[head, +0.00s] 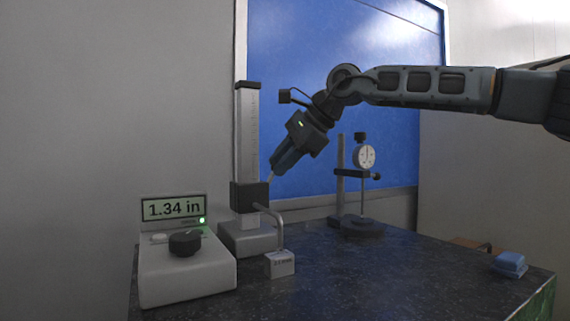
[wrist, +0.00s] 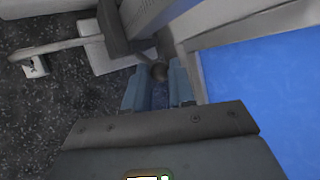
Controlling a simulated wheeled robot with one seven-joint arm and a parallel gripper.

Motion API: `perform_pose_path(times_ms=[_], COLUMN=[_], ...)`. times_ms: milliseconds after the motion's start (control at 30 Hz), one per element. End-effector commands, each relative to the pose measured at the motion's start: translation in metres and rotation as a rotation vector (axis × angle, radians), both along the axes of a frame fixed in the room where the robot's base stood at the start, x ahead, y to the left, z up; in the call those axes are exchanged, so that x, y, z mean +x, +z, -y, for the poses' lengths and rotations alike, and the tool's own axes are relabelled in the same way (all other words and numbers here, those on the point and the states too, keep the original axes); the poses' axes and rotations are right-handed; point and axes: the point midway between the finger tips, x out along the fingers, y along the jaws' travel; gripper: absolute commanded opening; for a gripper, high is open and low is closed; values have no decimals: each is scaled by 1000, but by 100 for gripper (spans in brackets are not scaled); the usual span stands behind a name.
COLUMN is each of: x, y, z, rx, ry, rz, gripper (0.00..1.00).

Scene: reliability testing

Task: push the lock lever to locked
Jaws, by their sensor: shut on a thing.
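The height gauge has a dark slider (head: 249,195) on an upright grey column (head: 247,140); the slider also shows at the top of the wrist view (wrist: 113,25). The lock lever (wrist: 158,71) is a short dark lever with a round end, coming off the slider. My gripper (head: 273,166) reaches down from the upper right to the slider's right side. In the wrist view its two blue-grey fingers (wrist: 158,85) stand on either side of the lever's end, shut on it. The fingers partly hide the lever in the head view.
A bent probe arm (head: 274,216) runs from the slider over a small pale block (head: 280,263). A display box (head: 174,209) reads 1.34 in with a green light. A dial indicator stand (head: 362,227) stands right of the gauge. Blue blocks (head: 510,264) lie at the table's right.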

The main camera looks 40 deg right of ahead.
Motion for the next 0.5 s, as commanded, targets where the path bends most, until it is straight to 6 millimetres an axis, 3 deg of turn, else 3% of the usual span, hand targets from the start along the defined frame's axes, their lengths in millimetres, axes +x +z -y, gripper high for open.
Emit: perform_pose_path(times_ms=[467,500], x=[0,0], y=[0,0], z=[-1,-1], rx=[-15,-15], ry=[0,0], rz=[-4,-4], gripper=[0,27])
